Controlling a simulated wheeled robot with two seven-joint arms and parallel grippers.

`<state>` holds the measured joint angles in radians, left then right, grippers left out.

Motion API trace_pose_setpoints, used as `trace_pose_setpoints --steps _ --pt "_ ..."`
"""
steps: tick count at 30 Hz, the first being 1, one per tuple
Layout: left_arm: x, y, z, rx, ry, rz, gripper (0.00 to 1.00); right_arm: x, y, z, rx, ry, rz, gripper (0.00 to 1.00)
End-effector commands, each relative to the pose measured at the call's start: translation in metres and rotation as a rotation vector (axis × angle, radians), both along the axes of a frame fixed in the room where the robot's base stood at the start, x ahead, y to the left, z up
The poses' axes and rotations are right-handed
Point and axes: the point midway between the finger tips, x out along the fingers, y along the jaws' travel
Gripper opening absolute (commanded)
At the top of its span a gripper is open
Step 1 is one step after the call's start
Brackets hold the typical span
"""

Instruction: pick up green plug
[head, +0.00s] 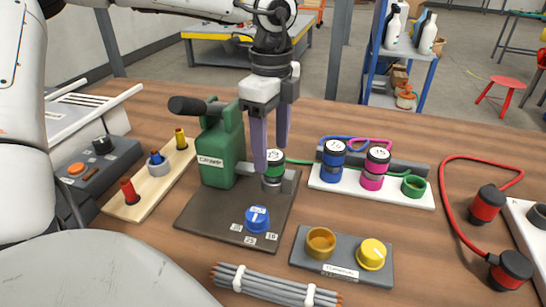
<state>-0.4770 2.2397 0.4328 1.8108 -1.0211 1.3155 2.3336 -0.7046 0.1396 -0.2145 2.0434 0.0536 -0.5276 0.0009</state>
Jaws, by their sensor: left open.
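The green plug (275,170), with a black rim and a pale numbered label on top, stands upright in a grey metal fitting (272,185) beside the green pump (221,152). A green cord runs from it to the right. My left gripper (271,158) points down over the plug with its purple fingers apart. The near finger overlaps the plug's left edge in the picture, and the other finger is behind it. I cannot tell whether either touches it. An empty green ring socket (413,185) is on the white strip (395,197) at right. My right gripper is not in view.
Blue (333,160) and pink (375,168) plugs stand on the white strip. A blue knob (257,219) is in front of the pump. A grey block (342,270) with brass ring and yellow knob, a cable bundle (272,285) and red plugs (488,204) lie around.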

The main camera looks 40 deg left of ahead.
Motion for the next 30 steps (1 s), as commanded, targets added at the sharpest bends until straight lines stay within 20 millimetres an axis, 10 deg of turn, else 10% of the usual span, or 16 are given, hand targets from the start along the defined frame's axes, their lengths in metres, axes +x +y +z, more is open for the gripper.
trace_pose_setpoints --steps 14,23,30 --pt "0.001 0.002 -0.032 0.001 -0.001 0.001 0.59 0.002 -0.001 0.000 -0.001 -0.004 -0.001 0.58" --pt "0.001 0.002 -0.031 0.001 -0.001 0.001 0.11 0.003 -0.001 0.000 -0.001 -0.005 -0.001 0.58" --pt "0.002 0.002 -0.030 0.002 -0.002 0.000 0.09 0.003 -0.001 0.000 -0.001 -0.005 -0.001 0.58"
